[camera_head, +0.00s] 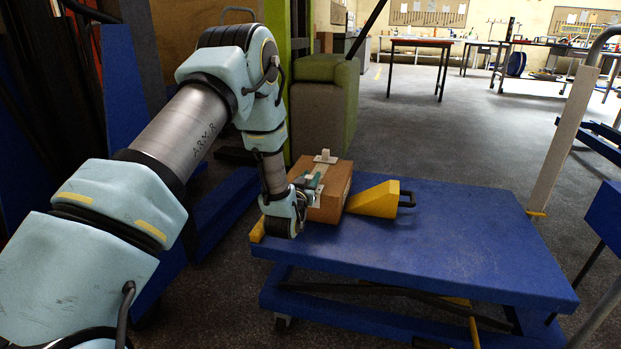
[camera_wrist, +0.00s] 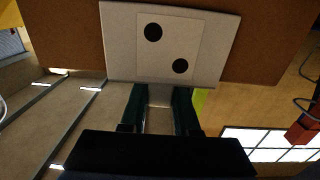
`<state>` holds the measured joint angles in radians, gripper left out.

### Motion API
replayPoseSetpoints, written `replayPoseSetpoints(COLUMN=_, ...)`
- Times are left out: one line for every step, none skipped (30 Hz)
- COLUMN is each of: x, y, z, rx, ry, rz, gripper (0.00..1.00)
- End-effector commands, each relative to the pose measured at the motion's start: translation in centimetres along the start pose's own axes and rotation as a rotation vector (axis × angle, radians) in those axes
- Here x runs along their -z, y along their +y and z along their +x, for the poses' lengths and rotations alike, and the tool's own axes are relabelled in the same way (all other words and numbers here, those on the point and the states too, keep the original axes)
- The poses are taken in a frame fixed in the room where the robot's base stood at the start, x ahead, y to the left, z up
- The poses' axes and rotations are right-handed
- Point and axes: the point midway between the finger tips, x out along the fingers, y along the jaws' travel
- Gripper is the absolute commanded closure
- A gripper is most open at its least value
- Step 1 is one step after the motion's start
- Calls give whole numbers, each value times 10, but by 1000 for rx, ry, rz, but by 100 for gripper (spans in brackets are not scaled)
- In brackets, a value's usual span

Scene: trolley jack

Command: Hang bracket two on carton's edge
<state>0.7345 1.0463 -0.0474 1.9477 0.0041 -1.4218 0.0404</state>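The brown carton (camera_head: 334,200) stands on the blue lift table, and its face fills the top of the wrist view (camera_wrist: 60,35). Bracket two (camera_wrist: 208,50) is a pale plate with two black dots, lying flat along the carton's face at its edge. In the head view its plate is a pale patch (camera_head: 316,198) on the near face. My gripper (camera_wrist: 160,100) has its dark green fingers on both sides of the bracket's pale tab, seemingly touching it. In the head view my gripper (camera_head: 309,183) is at the carton's near upper edge. The bracket's hook over the edge is hidden.
Another pale bracket (camera_head: 325,157) sits on the carton's far top edge. A yellow wedge (camera_head: 374,200) with a black handle stands close to the carton's right. The right part of the blue table (camera_head: 470,230) is clear. A green and grey block (camera_head: 325,105) stands behind.

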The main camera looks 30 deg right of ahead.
Motion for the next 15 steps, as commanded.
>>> replayPoseSetpoints(x=0, y=0, z=0, rx=0, ry=0, rz=0, gripper=64)
replayPoseSetpoints(x=0, y=0, z=0, rx=0, ry=0, rz=0, gripper=61)
replayPoseSetpoints(x=0, y=0, z=0, rx=0, ry=0, rz=0, gripper=57)
replayPoseSetpoints(x=0, y=0, z=0, rx=0, ry=0, rz=0, gripper=53)
replayPoseSetpoints(x=0, y=0, z=0, rx=0, ry=0, rz=0, gripper=50)
replayPoseSetpoints(x=0, y=0, z=0, rx=0, ry=0, rz=0, gripper=45)
replayPoseSetpoints(x=0, y=0, z=0, rx=0, ry=0, rz=0, gripper=42)
replayPoseSetpoints(x=0, y=0, z=0, rx=0, ry=0, rz=0, gripper=39)
replayPoseSetpoints(x=0, y=0, z=0, rx=0, ry=0, rz=0, gripper=36)
replayPoseSetpoints(x=0, y=0, z=0, rx=0, ry=0, rz=0, gripper=36)
replayPoseSetpoints(x=0, y=0, z=0, rx=0, ry=0, rz=0, gripper=36)
replayPoseSetpoints(x=0, y=0, z=0, rx=0, ry=0, rz=0, gripper=36)
replayPoseSetpoints(x=0, y=0, z=0, rx=0, ry=0, rz=0, gripper=36)
replayPoseSetpoints(x=0, y=0, z=0, rx=0, ry=0, rz=0, gripper=36)
replayPoseSetpoints(x=0, y=0, z=0, rx=0, ry=0, rz=0, gripper=36)
